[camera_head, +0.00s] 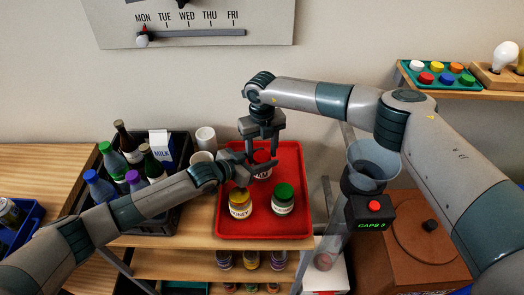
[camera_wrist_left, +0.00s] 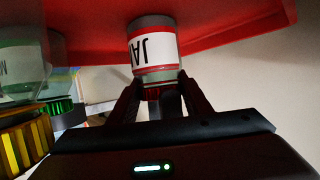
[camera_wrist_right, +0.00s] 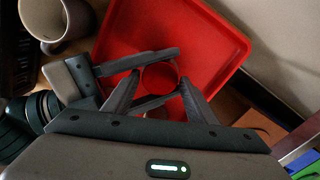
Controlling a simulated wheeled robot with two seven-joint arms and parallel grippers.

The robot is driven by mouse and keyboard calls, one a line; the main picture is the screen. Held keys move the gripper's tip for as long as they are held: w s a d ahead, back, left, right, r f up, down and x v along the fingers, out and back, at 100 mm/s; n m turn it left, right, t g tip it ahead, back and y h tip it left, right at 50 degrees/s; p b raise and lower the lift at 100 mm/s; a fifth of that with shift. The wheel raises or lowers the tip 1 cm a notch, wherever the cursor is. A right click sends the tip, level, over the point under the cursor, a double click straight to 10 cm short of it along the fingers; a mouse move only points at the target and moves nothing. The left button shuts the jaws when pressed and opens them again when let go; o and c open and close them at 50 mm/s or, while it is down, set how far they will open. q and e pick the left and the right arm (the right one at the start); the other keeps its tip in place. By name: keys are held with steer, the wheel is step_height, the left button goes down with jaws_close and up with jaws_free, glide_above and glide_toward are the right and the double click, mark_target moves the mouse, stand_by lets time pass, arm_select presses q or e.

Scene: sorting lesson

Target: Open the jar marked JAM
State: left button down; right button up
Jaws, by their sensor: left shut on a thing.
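The jar marked JAM (camera_head: 262,172) has a red lid (camera_head: 262,156) and stands upright near the back of the red tray (camera_head: 305,220). In the left wrist view the jar (camera_wrist_left: 152,48) appears upside down, its label readable. My left gripper (camera_head: 248,168) reaches in from the left and is shut on the jar. My right gripper (camera_head: 263,158) points down from above, its open fingers on either side of the lid. In the right wrist view the lid (camera_wrist_right: 160,76) shows between these fingers, with slight gaps or near contact. The left fingers cross below.
A yellow-lidded jar (camera_head: 239,203) and a green-lidded jar (camera_head: 283,198) stand in front on the tray. A dark crate of bottles (camera_head: 180,190) and white cups (camera_head: 205,138) are left. A funnel device marked CAPS (camera_head: 372,208) stands right of the tray.

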steer(key=c, duration=0.7)
steer(key=n, duration=0.7)
steer(key=shift+a, duration=0.1)
steer(key=o, duration=1.1)
steer(key=shift+r, duration=2.25)
steer(key=shift+c, duration=0.2)
